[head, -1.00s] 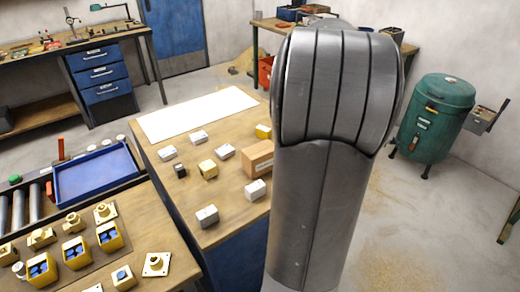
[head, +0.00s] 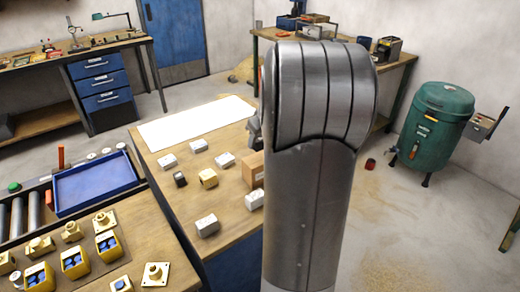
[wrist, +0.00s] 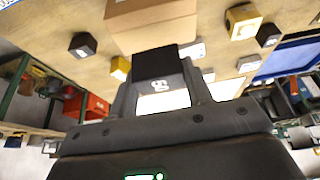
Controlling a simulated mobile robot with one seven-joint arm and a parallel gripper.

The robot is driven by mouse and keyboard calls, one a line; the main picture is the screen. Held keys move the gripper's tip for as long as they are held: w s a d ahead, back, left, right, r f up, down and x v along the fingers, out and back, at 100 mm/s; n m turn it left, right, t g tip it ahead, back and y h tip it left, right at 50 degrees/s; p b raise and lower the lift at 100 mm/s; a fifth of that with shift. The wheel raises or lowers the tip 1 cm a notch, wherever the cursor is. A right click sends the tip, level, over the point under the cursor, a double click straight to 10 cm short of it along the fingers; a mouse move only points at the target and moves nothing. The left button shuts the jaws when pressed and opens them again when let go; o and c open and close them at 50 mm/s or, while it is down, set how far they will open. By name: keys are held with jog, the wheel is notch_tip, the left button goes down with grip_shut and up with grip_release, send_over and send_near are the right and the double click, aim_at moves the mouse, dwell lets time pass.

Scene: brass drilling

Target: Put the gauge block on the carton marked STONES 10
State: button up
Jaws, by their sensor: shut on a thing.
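My gripper (wrist: 162,92) is shut on a dark block (wrist: 158,66) with a white mark, probably the gauge block, in the wrist view. The block is between the two fingers, close to a plain brown carton (wrist: 150,22); I cannot tell whether they touch. In the head view the brown carton (head: 252,167) stands at the right of the wooden bench, partly hidden by my arm. Only a grey part near my gripper shows there, at the arm's left edge. No lettering STONES 10 is readable on any carton.
Several small white boxes (head: 207,226), a yellow block (head: 208,178) and a dark block (head: 180,179) stand on the bench. A white sheet (head: 195,122) covers its far end. A blue tray (head: 95,184) lies to the left. A green drum (head: 433,124) stands at right.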

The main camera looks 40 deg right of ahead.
aim_at(260, 149)
jog(key=shift+f, duration=1.95)
jog(key=shift+f, duration=0.1)
jog(key=o, duration=1.3)
jog(key=shift+f, duration=0.1)
